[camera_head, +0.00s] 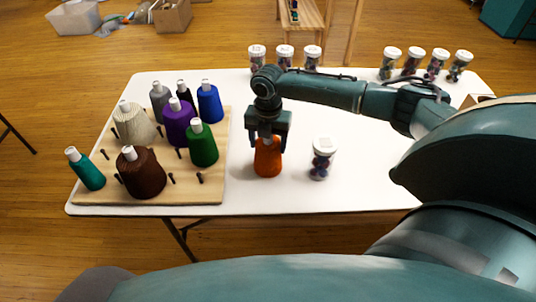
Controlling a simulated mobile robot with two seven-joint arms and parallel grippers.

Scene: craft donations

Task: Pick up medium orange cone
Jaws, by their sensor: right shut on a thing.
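The medium orange cone (267,162) is upright on or just above the white table, right of the wooden peg board. I cannot tell whether its base touches the table. My right gripper (268,139) points down over the cone and is shut on its top, which the fingers hide. My left gripper is not in the head view.
The peg board (215,170) holds several thread cones, including a brown one (140,172) and a green one (202,145). A jar (322,159) stands close right of the orange cone. Several more jars line the table's far edge. The table (300,199) is clear in front.

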